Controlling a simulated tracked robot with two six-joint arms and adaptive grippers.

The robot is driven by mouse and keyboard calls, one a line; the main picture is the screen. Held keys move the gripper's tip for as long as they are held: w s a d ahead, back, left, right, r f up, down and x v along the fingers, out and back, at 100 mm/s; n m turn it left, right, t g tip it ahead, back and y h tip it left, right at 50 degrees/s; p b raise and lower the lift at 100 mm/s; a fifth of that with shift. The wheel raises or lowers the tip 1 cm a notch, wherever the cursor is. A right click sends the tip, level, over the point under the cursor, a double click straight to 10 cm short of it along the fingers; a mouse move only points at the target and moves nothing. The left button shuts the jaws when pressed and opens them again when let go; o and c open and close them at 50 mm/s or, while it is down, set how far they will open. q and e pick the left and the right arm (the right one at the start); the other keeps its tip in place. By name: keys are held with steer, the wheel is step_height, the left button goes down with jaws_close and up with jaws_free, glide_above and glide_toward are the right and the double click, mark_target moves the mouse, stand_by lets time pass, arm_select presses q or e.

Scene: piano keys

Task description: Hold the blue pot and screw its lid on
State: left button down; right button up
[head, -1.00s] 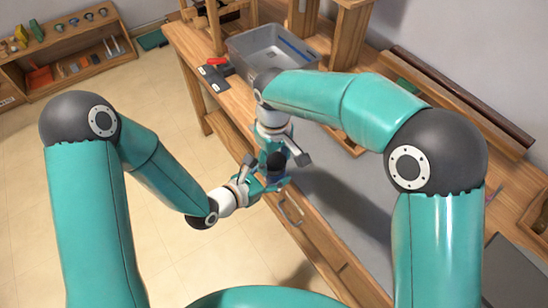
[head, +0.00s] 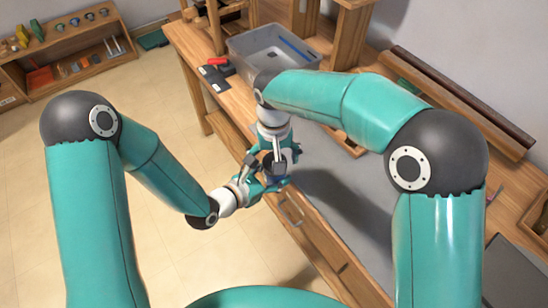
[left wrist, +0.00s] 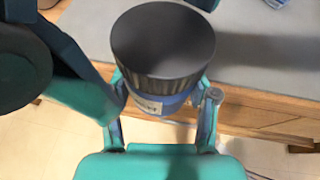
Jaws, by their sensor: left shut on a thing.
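The blue pot (left wrist: 172,104) is upright between the fingers of my left gripper (left wrist: 163,112), which is shut on it; a pale label shows on its side. The black ribbed lid (left wrist: 163,45) sits on top of the pot and hides its rim, so how tightly it is seated cannot be told. In the head view, my left gripper (head: 262,184) holds the pot at the bench's front edge. My right gripper (head: 276,156) is just above the lid from behind, with its fingers spread apart. In the left wrist view no finger visibly presses on the lid.
A grey bin (head: 240,47) stands on the wooden workbench (head: 191,45), with a red-handled tool (head: 218,62) beside it. A grey mat (head: 345,205) lies right of the grippers. A shelf (head: 70,65) with small items stands far left. The floor left is clear.

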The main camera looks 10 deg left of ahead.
step_height(320, 180, up, 12)
stand_by(0.5)
steer(key=shift+f, duration=0.15)
